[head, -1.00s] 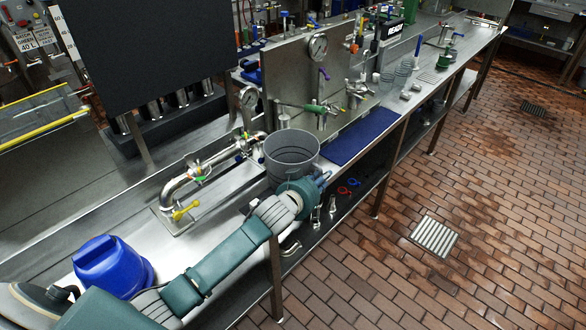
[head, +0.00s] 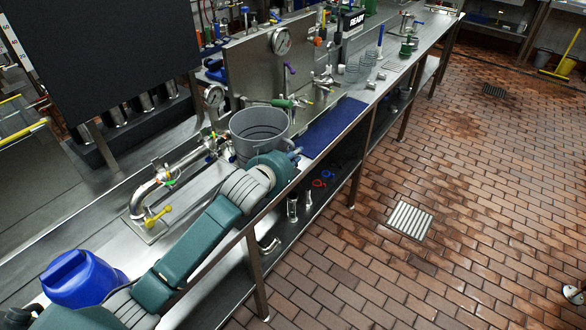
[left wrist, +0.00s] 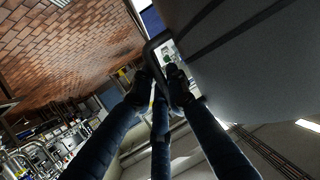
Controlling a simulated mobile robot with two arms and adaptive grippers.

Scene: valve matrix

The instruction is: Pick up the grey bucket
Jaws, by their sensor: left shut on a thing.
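The grey bucket (head: 259,128) is upright at the bench's front edge, left of the blue mat, and looks slightly raised. Its base is partly hidden by my left arm. My left gripper (head: 293,157) is at the bucket's near right side, low in the head view. In the left wrist view the bucket (left wrist: 255,65) fills the upper right as a grey curved wall. There the left gripper's dark fingers (left wrist: 162,88) are closed around a dark bar beside that wall, which looks like its handle. My right gripper is not in view.
A metal pipe with a yellow-handled valve (head: 157,216) lies left of the bucket. A valve panel with a gauge (head: 281,41) stands behind. A blue mat (head: 335,125) is to the right, a blue container (head: 80,280) lower left. The tiled floor beside the bench is mostly clear.

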